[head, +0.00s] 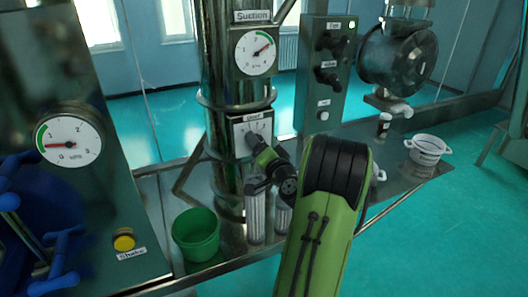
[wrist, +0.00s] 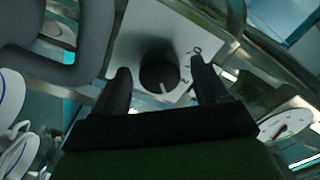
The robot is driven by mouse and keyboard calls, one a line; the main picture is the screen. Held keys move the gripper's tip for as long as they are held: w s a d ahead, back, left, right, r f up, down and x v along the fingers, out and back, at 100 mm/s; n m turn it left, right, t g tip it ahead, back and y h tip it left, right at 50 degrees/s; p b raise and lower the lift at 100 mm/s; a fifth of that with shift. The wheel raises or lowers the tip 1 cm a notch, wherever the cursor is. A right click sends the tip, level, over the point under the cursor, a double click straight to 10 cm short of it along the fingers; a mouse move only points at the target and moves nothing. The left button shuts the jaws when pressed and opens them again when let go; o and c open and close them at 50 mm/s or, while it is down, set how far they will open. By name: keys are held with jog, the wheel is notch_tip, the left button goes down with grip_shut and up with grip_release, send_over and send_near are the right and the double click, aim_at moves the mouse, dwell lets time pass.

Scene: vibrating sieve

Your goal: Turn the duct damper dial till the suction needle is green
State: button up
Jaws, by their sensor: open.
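The damper dial is a black round knob (wrist: 158,72) with a white pointer line, on a pale marked plate (head: 240,134) low on the shiny duct. My gripper (wrist: 160,68) is open, with one finger on each side of the knob; I cannot tell whether either finger touches it. In the head view my gripper (head: 257,150) is at the plate and hides part of it. The suction gauge (head: 252,60), above on the duct, has a red needle pointing up and right. A gauge face (wrist: 285,124) also shows at the right of the wrist view.
A green bucket (head: 195,238) and clear cylinders (head: 255,215) stand below the dial. A grey switch box (head: 325,75) stands to the right. A white bowl (head: 428,147) is on the bench at right. Another gauge (head: 68,140) is on the left panel.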

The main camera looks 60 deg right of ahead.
jog(key=b+v, duration=0.8)
jog(key=v, duration=0.7)
jog(key=shift+s+a, duration=0.15)
jog(key=shift+s, duration=0.1)
jog(key=shift+f, duration=0.1)
